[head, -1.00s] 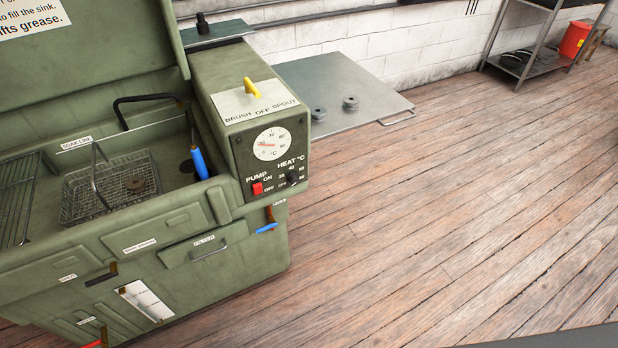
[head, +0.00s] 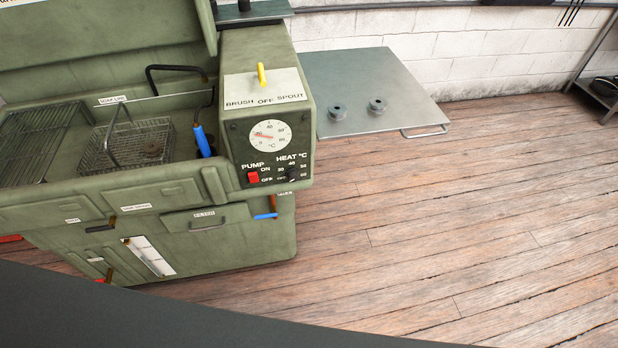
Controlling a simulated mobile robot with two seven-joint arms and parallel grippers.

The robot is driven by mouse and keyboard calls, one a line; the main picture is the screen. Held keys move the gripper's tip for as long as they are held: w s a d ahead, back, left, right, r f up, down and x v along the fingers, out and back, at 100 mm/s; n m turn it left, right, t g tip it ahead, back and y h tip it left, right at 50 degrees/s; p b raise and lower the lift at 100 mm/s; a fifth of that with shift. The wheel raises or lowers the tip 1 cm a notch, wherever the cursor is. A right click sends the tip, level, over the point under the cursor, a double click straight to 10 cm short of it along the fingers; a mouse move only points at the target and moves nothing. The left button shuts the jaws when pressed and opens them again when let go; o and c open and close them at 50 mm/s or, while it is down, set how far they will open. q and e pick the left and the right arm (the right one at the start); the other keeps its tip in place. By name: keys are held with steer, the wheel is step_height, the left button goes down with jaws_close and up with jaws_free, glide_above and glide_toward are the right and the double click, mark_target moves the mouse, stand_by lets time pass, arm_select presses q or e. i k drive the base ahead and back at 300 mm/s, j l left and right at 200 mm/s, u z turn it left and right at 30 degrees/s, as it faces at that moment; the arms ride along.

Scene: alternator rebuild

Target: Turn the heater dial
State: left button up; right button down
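The heater dial (head: 292,174) is a small black knob under the "HEAT °C" label, at the lower right of the dark control panel on the green parts washer (head: 225,237). Its exact setting is too small to tell. The red pump switch (head: 253,177) sits just left of it. A round white temperature gauge (head: 270,136) with a red needle is above them. Neither of my grippers is in view.
A yellow lever (head: 262,74) stands on the washer's top box. A wire basket (head: 97,150) and a blue-handled brush (head: 202,141) are in the sink. A grey side shelf (head: 385,78) holds two small round parts. The wooden floor (head: 450,220) at right is clear.

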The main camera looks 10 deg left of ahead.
mark_target(292, 173)
steer(key=i+l+u, duration=0.1)
steer(key=l, duration=0.4)
steer(key=i+l, duration=0.1)
steer(key=l, duration=0.4)
steer(key=l+u, duration=0.15)
steer(key=l, duration=0.3)
steer(key=i, duration=0.05)
